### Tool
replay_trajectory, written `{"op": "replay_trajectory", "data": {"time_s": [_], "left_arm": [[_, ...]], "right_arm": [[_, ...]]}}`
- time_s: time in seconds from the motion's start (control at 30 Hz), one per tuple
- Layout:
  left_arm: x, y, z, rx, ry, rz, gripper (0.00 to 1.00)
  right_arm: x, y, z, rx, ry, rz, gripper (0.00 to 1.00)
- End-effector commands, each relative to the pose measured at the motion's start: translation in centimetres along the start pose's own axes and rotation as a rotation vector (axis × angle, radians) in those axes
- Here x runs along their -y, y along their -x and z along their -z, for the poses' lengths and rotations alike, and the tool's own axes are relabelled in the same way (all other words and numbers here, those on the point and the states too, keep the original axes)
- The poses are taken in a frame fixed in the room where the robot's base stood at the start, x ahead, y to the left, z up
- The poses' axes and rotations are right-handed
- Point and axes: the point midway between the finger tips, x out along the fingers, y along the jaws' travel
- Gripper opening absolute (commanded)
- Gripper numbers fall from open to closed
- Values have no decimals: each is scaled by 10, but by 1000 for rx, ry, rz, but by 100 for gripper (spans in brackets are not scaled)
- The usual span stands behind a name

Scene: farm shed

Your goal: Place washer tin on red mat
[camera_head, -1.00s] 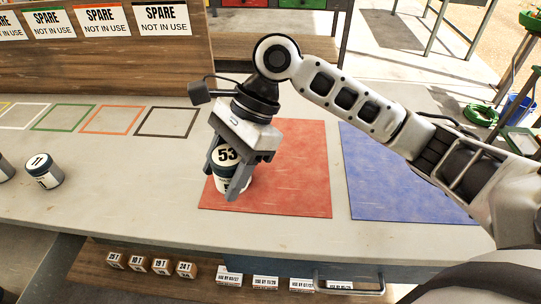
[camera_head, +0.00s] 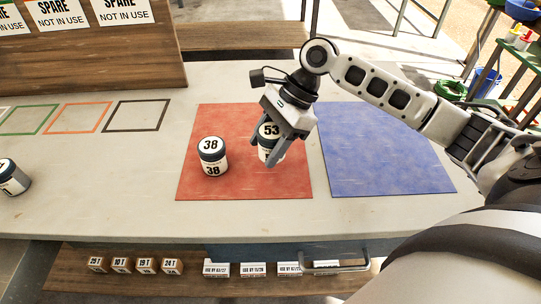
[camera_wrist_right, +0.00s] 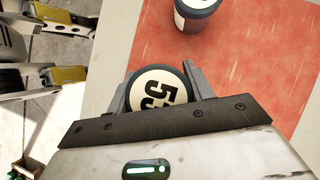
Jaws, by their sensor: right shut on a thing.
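A white tin with a dark lid marked 53 (camera_head: 270,131) is between the fingers of my right gripper (camera_head: 273,150), over the right part of the red mat (camera_head: 235,188). The fingers hide part of it, and I cannot tell whether its base touches the mat. In the right wrist view its lid (camera_wrist_right: 158,92) shows between the fingers of the right gripper (camera_wrist_right: 160,85). A similar tin marked 38 (camera_head: 212,157) stands upright on the mat, left of the gripper and apart from it. My left gripper is not in view.
A blue mat (camera_head: 385,150) lies bare to the right. Another tin (camera_head: 12,178) stands at the far left. Empty coloured outlines mark the bench behind it. Small labelled blocks (camera_head: 145,265) sit on a shelf below the front edge. A wooden board (camera_head: 90,60) stands at the back left.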

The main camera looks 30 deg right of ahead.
Motion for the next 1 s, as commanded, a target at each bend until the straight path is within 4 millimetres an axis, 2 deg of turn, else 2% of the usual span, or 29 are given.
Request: {"op": "replay_trajectory", "data": {"time_s": [0.2,0.37,0.73,0.77,0.8,1.0], "left_arm": [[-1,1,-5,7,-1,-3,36],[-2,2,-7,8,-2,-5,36],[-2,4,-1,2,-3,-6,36],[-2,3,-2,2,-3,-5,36],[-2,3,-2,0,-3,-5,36],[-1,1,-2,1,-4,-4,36]], "right_arm": [[3,-6,17,0,-3,0,27],[2,-27,29,0,-1,-2,27],[2,-31,31,1,0,0,27],[2,-32,32,0,0,0,60],[2,-32,32,0,0,0,72],[2,-32,32,0,1,0,74]]}}
